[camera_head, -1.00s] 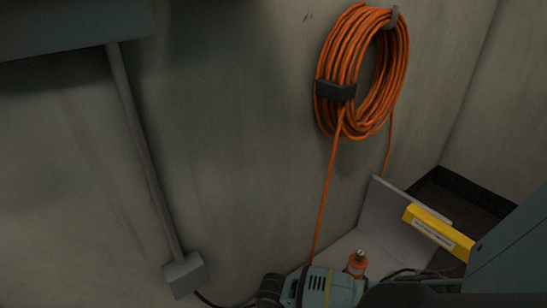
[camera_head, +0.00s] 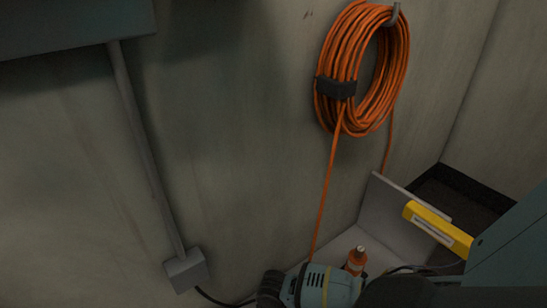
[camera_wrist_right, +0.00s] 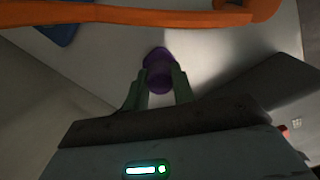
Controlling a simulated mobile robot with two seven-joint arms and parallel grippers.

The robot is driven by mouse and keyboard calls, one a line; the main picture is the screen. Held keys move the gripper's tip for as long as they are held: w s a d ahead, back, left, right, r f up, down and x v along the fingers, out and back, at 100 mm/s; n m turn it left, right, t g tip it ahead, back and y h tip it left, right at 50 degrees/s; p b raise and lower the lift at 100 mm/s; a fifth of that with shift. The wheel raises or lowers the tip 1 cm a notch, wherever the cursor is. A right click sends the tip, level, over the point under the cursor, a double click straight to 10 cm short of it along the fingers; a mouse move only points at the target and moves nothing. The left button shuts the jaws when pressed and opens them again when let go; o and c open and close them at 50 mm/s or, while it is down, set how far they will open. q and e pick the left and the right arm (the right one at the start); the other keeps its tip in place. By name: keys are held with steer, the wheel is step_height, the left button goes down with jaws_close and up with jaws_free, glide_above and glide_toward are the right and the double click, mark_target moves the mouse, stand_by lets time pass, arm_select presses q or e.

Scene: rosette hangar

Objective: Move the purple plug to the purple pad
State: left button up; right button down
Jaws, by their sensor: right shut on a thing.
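The purple plug (camera_wrist_right: 158,79) is a small rounded purple piece in the right wrist view. My right gripper (camera_wrist_right: 160,84) is shut on it, with one greenish finger on each side. The plug's far end points toward a pale surface; I cannot tell whether it touches that surface. The plug does not show in the head view. I see no purple pad in either view. My left gripper is not in view.
An orange bar (camera_wrist_right: 140,15) crosses the top of the wrist view, near a blue piece (camera_wrist_right: 58,30). The head view shows a coiled orange cable (camera_head: 363,70) on the wall, a power tool (camera_head: 318,285), an orange bottle (camera_head: 356,262) and a yellow bar (camera_head: 437,230).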

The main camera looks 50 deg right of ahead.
steer(key=shift+f, duration=0.15)
stand_by(0.5)
steer(key=c, duration=1.1)
jaws_free()
step_height(320, 180, up, 8)
steer(key=p, duration=0.4)
steer(key=shift+p, duration=0.3)
steer(key=shift+s+f, duration=0.1)
steer(key=shift+f, duration=0.05)
